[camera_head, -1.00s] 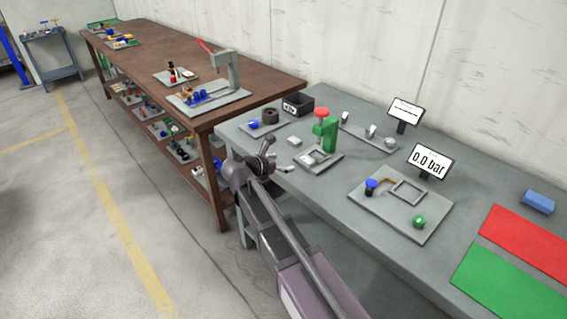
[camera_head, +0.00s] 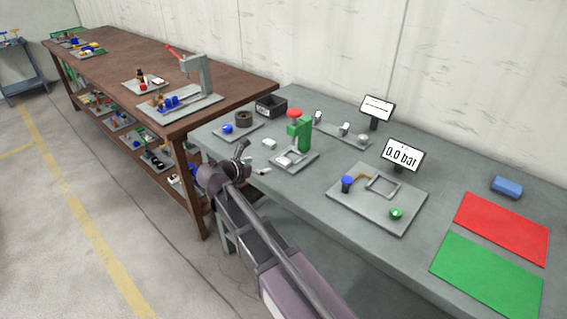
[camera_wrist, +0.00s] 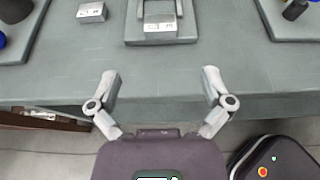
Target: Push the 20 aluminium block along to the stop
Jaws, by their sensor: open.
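Two small aluminium blocks lie near the front edge of the grey bench, and their markings are too small to read, so I cannot tell which is the 20. One loose block (camera_head: 269,144) lies left of the green press; it also shows in the wrist view (camera_wrist: 91,12). The other (camera_wrist: 160,27) sits at the near end of a grey frame on the press plate (camera_wrist: 160,41). The green press (camera_head: 305,134) has a red knob. My gripper (camera_head: 252,162) is open and empty at the bench's front edge; its spread fingers (camera_wrist: 160,76) are apart from both blocks.
A plate with a blue knob and dark ring (camera_head: 244,119) and a black bin (camera_head: 271,105) stand to the left. A gauge plate (camera_head: 376,212) is at right. Bare bench lies between fingers and blocks.

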